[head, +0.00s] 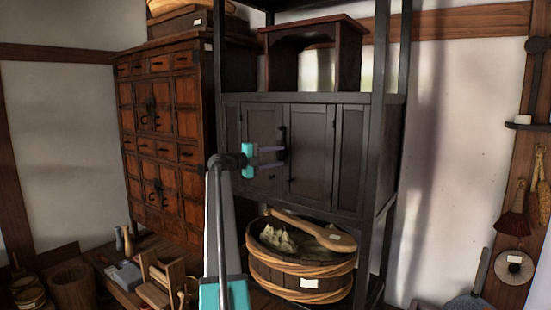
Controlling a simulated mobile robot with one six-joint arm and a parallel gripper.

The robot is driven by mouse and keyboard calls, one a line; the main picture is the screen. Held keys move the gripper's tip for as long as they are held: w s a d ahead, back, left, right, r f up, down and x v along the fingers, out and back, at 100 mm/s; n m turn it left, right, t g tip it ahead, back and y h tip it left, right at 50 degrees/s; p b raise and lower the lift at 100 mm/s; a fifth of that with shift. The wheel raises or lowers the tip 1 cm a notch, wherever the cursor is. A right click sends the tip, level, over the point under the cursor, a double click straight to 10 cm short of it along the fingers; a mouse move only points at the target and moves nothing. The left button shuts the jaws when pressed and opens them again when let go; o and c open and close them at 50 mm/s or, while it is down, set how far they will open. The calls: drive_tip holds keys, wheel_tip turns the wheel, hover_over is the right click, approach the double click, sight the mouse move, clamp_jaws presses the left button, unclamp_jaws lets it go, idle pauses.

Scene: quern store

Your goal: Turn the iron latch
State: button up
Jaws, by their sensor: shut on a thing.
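The iron latch (282,134) is a small dark upright piece on the dark wooden cabinet (310,150), near where its doors meet. My gripper (283,157) reaches the door front from the left, with one finger above the other. It is shut on the latch at its lower part. The fingertips and the gripped part are dark and small, so the exact contact is hard to make out. The cabinet doors look closed.
A wooden tub (300,277) with a ladle (315,230) across it stands below the cabinet. A reddish drawer chest (160,130) is at the left. A low bench (115,270) with tools is at lower left. Tools hang on the right wall.

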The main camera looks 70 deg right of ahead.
drive_tip(key=o, duration=1.1)
drive_tip(key=shift+c, duration=0.2)
drive_tip(key=shift+a, duration=0.1)
drive_tip(key=b+v, duration=0.3)
drive_tip(key=v, duration=1)
drive_tip(key=shift+w+a, duration=0.25)
